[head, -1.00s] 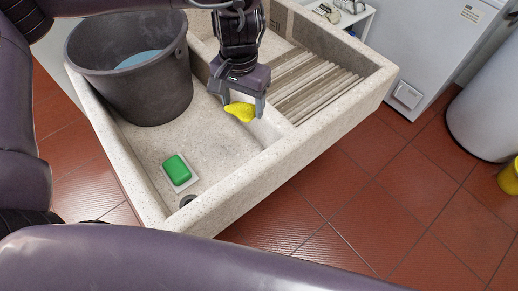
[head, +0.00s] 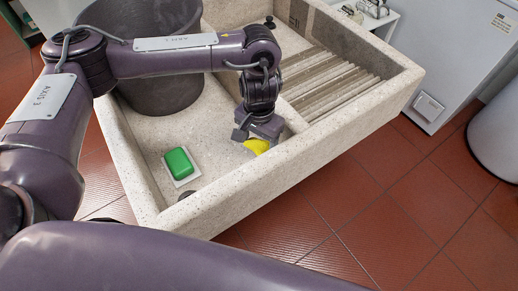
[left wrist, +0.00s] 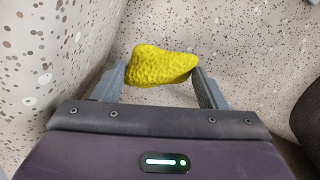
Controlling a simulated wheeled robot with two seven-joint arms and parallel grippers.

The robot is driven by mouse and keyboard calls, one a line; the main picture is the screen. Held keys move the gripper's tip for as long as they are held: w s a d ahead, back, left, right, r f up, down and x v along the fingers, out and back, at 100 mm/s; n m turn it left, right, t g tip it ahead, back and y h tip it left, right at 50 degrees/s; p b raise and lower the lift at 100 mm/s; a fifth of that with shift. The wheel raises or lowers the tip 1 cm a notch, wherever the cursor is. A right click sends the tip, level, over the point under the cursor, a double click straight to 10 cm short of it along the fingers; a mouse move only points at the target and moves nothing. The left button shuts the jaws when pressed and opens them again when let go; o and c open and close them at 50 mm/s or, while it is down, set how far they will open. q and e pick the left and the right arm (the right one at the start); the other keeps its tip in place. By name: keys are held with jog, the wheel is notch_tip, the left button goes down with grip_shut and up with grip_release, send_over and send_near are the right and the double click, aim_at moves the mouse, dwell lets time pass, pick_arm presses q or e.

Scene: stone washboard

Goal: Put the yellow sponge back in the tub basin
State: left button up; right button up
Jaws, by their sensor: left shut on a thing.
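The yellow sponge (head: 257,146) is between the fingers of my left gripper (head: 258,138), inside the basin near its front wall. In the left wrist view the sponge (left wrist: 162,66) is pinched between both fingertips of the gripper (left wrist: 162,78), with speckled stone behind it. I cannot tell whether the sponge touches the basin floor. The stone tub basin (head: 215,115) holds a green soap block (head: 179,163) on a white dish at its lower left. My right gripper is not in view.
A dark bucket (head: 150,97) stands in the basin's back left, partly hidden by my left arm. The ribbed washboard (head: 325,85) lies to the right of the basin. A drain hole (head: 186,192) is at the front corner.

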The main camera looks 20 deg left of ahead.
aim_at(259, 142)
pick_arm(q)
notch_tip(259, 142, down, 4)
jog(key=shift+r+b, duration=0.2)
jog(key=shift+b, duration=0.5)
jog(key=shift+f, duration=0.2)
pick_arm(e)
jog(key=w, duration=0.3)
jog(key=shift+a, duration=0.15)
pick_arm(q)
jog(key=o, duration=0.9)
jog(key=shift+f, duration=0.1)
